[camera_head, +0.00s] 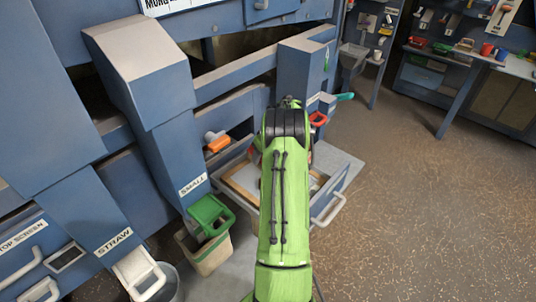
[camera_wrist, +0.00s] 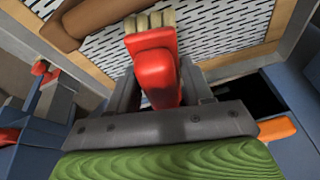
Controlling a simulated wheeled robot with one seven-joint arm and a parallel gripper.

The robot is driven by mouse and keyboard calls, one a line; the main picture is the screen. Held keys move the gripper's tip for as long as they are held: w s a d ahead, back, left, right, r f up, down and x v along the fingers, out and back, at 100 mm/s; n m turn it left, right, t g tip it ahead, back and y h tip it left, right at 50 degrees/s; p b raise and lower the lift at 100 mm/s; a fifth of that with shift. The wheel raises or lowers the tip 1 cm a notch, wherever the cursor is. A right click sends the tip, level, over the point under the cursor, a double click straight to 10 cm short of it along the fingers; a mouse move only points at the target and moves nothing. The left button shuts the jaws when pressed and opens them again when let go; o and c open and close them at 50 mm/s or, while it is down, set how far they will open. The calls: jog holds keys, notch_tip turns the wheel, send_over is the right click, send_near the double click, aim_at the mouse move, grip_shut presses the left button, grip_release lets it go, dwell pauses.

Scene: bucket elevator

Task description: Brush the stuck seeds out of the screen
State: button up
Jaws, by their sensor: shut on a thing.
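My gripper (camera_wrist: 158,90) is shut on a red brush (camera_wrist: 155,62) with pale bristles. In the wrist view the bristle end is over the screen (camera_wrist: 222,28), a pale sheet with rows of dark slots in a wooden frame (camera_wrist: 104,72). I cannot tell whether the bristles touch it. No stuck seeds can be made out. In the head view the screen's wooden frame (camera_head: 232,192) shows in a pulled-out drawer left of my arm. My arm hides the gripper, the brush and much of the screen there.
A brown rounded bar (camera_wrist: 92,18) crosses the screen's upper left in the wrist view. An orange handle (camera_head: 218,143) is left of my arm. Open floor (camera_head: 420,210) lies to the right.

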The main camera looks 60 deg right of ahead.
jog(key=shift+w+a+r+b, duration=0.1)
jog(key=shift+a+b, duration=0.35)
jog(key=shift+a, duration=0.65)
jog(key=shift+w+a+r+b, duration=0.1)
jog(key=shift+a+b, duration=0.3)
jog(key=shift+a, duration=0.7)
jog(key=shift+w+a+b, duration=0.2)
jog(key=shift+a+b, duration=0.5)
jog(key=shift+a, duration=0.9)
jog(key=shift+w+a+b, duration=0.15)
jog(key=shift+a+b, duration=0.5)
jog(key=shift+a, duration=0.95)
jog(key=shift+r, duration=0.1)
notch_tip(320, 180, up, 6)
jog(key=p, duration=0.5)
jog(key=shift+d, duration=0.25)
notch_tip(320, 180, up, 3)
jog(key=shift+d+r+p, duration=0.1)
jog(key=shift+p, duration=1.05)
